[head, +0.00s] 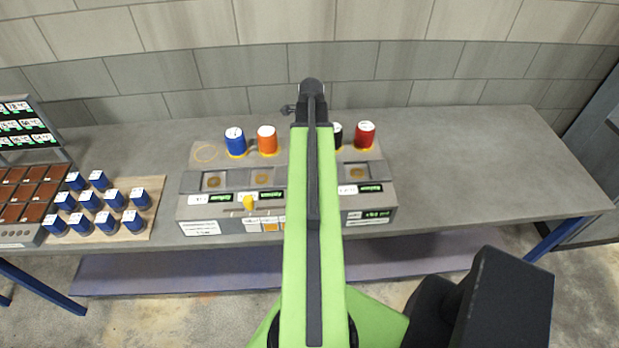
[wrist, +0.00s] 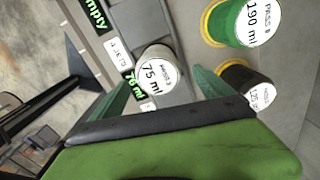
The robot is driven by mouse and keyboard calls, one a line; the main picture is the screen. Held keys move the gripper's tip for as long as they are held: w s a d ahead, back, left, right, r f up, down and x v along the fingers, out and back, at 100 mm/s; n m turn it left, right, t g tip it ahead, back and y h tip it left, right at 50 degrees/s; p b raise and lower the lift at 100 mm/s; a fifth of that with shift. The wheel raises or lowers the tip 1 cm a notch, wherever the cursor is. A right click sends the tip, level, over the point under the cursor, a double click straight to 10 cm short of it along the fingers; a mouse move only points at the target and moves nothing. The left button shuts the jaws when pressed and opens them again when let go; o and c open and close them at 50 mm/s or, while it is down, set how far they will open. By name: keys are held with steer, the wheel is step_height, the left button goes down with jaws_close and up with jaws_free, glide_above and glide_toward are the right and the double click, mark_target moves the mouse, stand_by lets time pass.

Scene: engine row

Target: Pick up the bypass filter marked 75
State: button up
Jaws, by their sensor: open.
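The filter marked 75 ml (wrist: 157,76) has a round white top and a pale grey body. In the wrist view it stands in a recess of the grey engine block, beside a green display. My gripper (wrist: 161,82) is open, with one green finger on either side of the filter's near edge in the picture. I cannot tell whether the fingers reach down around it. No contact shows. In the head view my arm hides this filter, and the gripper's fingers cannot be made out.
A green 190 ml cylinder (wrist: 235,25) and a dark cylinder (wrist: 245,85) stand close by. The grey block (head: 215,212) also bears blue (head: 235,142), orange (head: 267,140) and red (head: 364,136) cylinders. Several blue pieces stand on a board (head: 152,188) at left. The bench's right side (head: 480,165) is clear.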

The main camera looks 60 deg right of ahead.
step_height(320, 180, down, 6)
steer(key=b, duration=0.5)
steer(key=shift+a+r, duration=0.1)
steer(key=shift+a, duration=0.05)
steer(key=shift+r, duration=0.2)
jaws_close()
step_height(320, 180, up, 4)
steer(key=p, duration=0.4)
steer(key=shift+r+p, duration=0.25)
steer(key=shift+p, duration=0.05)
steer(key=s+d+r+p, duration=0.5)
steer(key=s+r+p, duration=0.1)
steer(key=s, duration=0.4)
steer(key=shift+d+r+p, duration=0.3)
steer(key=shift+d, duration=0.05)
